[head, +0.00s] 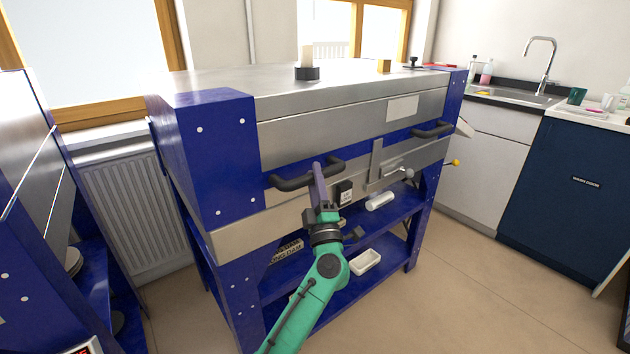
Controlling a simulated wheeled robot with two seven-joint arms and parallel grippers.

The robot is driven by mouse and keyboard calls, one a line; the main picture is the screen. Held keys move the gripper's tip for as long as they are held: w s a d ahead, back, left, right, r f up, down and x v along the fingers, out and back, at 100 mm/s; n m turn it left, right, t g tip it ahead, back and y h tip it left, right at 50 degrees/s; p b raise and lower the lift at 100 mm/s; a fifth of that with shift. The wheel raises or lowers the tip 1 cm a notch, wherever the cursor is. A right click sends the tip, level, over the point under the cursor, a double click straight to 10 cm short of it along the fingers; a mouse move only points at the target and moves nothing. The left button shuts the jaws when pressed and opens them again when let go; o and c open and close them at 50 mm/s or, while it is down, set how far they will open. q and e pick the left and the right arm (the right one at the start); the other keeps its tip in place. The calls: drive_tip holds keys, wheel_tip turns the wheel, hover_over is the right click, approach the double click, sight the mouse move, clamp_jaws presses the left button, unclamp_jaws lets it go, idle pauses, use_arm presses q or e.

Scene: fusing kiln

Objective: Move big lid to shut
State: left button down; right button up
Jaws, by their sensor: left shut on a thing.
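The kiln's big lid (345,108) is a wide steel and blue box over the kiln base (265,226). It looks low and level, and I see no clear gap under it from here. Two black handles stick out of its front, a left handle (285,184) and a right handle (432,131). My left gripper (318,172) comes up from below and is shut on the left handle, near its middle. The fingers cover part of the handle. My right gripper is not in view.
A steel latch (376,163) and a small black box (344,193) sit on the kiln front. Shelves below hold a white tray (366,261) and a white roll (380,201). Floor is clear at right.

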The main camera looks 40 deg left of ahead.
use_arm(q)
drive_tip(key=shift+d+f, duration=0.1)
drive_tip(key=shift+f, duration=0.6)
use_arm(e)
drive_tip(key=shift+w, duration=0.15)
use_arm(q)
drive_tip(key=c, duration=0.7)
unclamp_jaws()
drive_tip(key=shift+o, duration=0.5)
drive_tip(key=shift+w, duration=0.1)
drive_tip(key=shift+r, duration=0.15)
drive_tip(key=v, duration=0.7)
drive_tip(key=shift+s+b, duration=0.2)
drive_tip(key=shift+b, duration=0.25)
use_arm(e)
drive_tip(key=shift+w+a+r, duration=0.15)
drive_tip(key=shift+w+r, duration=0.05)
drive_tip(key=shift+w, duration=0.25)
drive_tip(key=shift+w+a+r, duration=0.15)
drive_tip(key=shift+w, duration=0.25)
